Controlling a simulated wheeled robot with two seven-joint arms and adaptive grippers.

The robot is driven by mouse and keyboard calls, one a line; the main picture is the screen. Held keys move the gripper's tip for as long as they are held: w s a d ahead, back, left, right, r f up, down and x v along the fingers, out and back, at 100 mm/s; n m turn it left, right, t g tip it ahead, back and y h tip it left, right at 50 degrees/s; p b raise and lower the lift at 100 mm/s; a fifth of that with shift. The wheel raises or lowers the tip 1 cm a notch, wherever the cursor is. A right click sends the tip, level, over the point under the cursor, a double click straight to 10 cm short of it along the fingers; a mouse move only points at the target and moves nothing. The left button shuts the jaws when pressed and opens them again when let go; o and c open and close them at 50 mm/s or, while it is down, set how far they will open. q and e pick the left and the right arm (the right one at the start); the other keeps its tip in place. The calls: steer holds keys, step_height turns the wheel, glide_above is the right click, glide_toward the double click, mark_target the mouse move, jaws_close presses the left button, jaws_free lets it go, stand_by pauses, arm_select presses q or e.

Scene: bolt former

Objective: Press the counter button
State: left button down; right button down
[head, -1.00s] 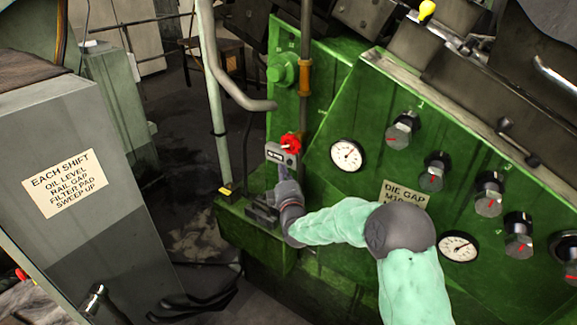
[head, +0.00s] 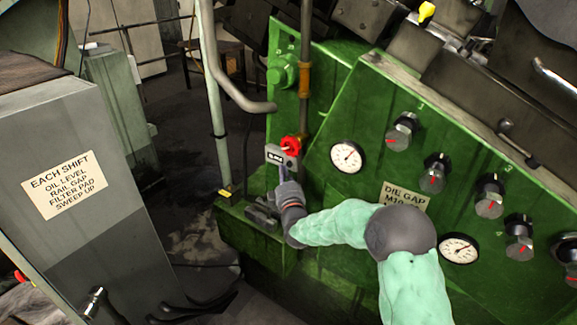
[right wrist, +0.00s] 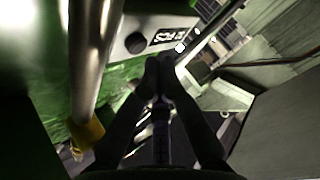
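The counter is a small grey box (head: 273,152) with a dark digit display, mounted at the left of the green machine panel below a red knob. In the right wrist view the counter (right wrist: 178,20) shows its display and a round dark button (right wrist: 135,42) on its face. My right gripper (head: 282,170) is just below and in front of the counter in the head view. In the right wrist view its fingertips (right wrist: 160,62) are together with nothing between them, below the display and to the right of the button, apparently apart from it. My left gripper is not in view.
A red knob (head: 290,145) sits right above the counter. A vertical pipe (head: 305,75) runs above it, and a metal pipe (right wrist: 92,70) passes close left in the wrist view. Gauges (head: 347,157) and knobs (head: 434,173) fill the panel to the right. A grey cabinet (head: 75,245) stands left.

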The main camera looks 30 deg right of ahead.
steer(key=shift+w+d, duration=0.1)
steer(key=shift+d, duration=0.1)
stand_by(0.5)
steer(key=shift+w+d+b, duration=0.1)
steer(key=shift+d+b, duration=0.1)
steer(key=shift+b, duration=0.15)
steer(key=shift+w+d, duration=0.15)
steer(key=shift+d, duration=0.25)
stand_by(0.6)
steer(key=shift+a, duration=0.1)
stand_by(0.4)
steer(key=shift+s+a, duration=0.35)
steer(key=shift+a, duration=0.35)
steer(key=a, duration=0.1)
steer(key=s+a, duration=0.1)
steer(key=a, duration=0.1)
steer(key=s+a, duration=0.1)
steer(key=shift+a, duration=0.3)
stand_by(0.7)
